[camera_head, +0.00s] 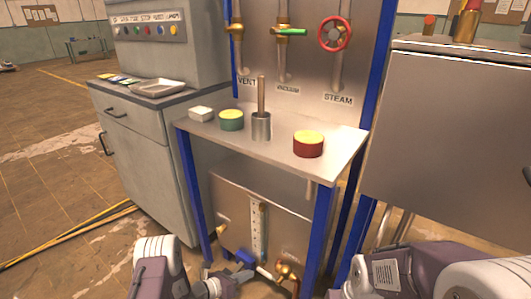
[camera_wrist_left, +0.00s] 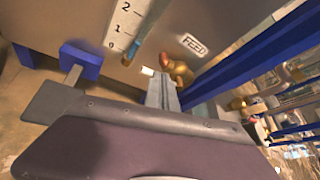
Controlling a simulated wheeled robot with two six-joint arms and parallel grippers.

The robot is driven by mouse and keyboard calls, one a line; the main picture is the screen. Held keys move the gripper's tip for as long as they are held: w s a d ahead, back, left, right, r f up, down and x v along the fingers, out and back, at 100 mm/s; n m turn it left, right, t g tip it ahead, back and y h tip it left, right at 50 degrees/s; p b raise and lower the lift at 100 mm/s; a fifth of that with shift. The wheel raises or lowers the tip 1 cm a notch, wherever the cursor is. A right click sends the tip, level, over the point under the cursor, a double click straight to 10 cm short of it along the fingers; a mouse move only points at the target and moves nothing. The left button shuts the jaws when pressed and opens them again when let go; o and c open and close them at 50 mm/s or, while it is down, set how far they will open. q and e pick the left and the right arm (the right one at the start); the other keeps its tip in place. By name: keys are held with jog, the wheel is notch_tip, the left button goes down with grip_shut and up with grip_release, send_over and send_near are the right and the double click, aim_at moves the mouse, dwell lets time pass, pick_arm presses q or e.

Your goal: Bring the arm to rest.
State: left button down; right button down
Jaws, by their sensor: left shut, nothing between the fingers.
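My left arm comes in at the bottom left of the head view. Its left gripper (camera_head: 240,277) is low in front of the chamber's lower panel (camera_head: 225,205), shut and empty. In the left wrist view the closed grey fingers of the gripper (camera_wrist_left: 162,92) point toward the panel, near a brass valve (camera_wrist_left: 178,70) with a small pale tip beside it. That brass valve also shows in the head view (camera_head: 287,270).
A steel shelf (camera_head: 240,148) above holds a red tin (camera_head: 308,144), a green tin (camera_head: 231,120) and a metal cup (camera_head: 261,126) with a rod. Blue frame legs (camera_head: 318,240) stand close to the gripper. A grey cabinet (camera_head: 140,150) is left; open floor lies beyond.

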pick_arm(q)
jog(key=d+r+m+g+h, duration=0.1)
jog(key=d+r+m, duration=0.2)
jog(key=r, duration=0.5)
jog(key=d+r+m+g+h, duration=0.1)
jog(key=d+r+m, duration=0.2)
jog(key=r, duration=0.4)
jog(key=s+d+r+m+g+y, duration=0.1)
jog(key=s+d+r+m+g, duration=0.1)
jog(key=s+r+m+g, duration=0.6)
jog(key=s+a+f+m+t+y, duration=0.1)
jog(key=s+a+m+y, duration=0.4)
jog(key=s, duration=0.6)
jog(key=s+a+f+m+y, duration=0.3)
jog(key=s+a+m+y, duration=0.25)
jog(key=a+m, duration=0.5)
notch_tip(320, 180, up, 38)
jog(key=w+a+m+t+p, duration=0.1)
jog(key=a+p, duration=0.1)
jog(key=p, duration=3.6)
jog(key=shift+w+f+t, duration=0.2)
jog(key=shift+w+t, duration=0.1)
